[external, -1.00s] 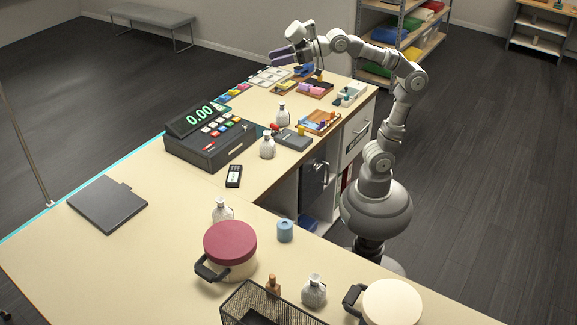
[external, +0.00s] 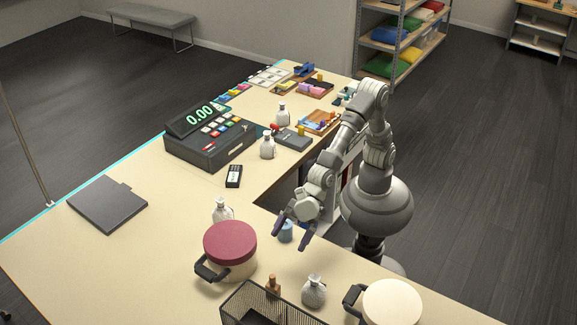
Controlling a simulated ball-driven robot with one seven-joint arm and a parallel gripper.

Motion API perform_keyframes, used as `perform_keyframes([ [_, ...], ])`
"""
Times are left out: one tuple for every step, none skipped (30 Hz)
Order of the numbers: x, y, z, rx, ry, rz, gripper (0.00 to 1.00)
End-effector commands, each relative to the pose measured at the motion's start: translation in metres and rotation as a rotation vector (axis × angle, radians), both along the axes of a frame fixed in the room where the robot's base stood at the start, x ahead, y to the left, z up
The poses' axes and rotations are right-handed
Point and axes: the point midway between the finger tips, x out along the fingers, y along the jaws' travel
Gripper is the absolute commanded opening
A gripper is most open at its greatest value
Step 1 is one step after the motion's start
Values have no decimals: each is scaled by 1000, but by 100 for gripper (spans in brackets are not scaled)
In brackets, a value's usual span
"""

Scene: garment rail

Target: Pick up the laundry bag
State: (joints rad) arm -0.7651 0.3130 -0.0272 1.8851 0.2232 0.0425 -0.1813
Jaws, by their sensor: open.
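Several small pale bag-like items with narrow tied necks stand on the counter; I cannot tell which is the laundry bag. A grey one (external: 314,292) stands near the front, right of the wire basket. A whitish one (external: 222,212) stands behind the red-lidded pot. Two more whitish ones stand farther back, one by the register (external: 267,146) and one behind it (external: 282,115). My gripper (external: 293,232) is open, pointing down over the counter's inner edge, with nothing visibly held. A blue cylinder (external: 286,234) shows between its fingers; I cannot tell whether they touch it.
A pot with a red lid (external: 230,242), a black wire basket (external: 262,306), a small brown bottle (external: 272,286) and a cream-lidded pot (external: 391,302) stand nearby. A cash register (external: 210,137) and trays fill the far counter. The left counter is clear around a grey folder (external: 107,204).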

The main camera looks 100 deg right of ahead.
Motion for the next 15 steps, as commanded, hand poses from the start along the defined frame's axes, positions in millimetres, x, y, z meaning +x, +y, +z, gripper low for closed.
perform_keyframes([
  [-25, 23, -34, -32, 27, 50, 100],
  [-38, 33, -51, -46, 35, 74, 100],
  [-53, 43, -70, -64, 44, 100, 100],
  [-62, 49, -82, -75, 51, 117, 100],
  [-70, 53, -91, -83, 53, 129, 100],
  [-78, 57, -101, -94, 57, 143, 100],
  [-83, 60, -106, -100, 58, 151, 100],
  [-86, 61, -110, -103, 59, 156, 100],
  [-88, 62, -112, -106, 60, 159, 100],
  [-89, 62, -113, -106, 60, 160, 100],
  [-89, 62, -114, -107, 60, 161, 100],
  [-88, 63, -115, -106, 59, 160, 100],
  [-88, 64, -116, -106, 59, 160, 100],
  [-86, 65, -118, -107, 60, 160, 100],
  [-84, 67, -122, -106, 60, 159, 100],
])
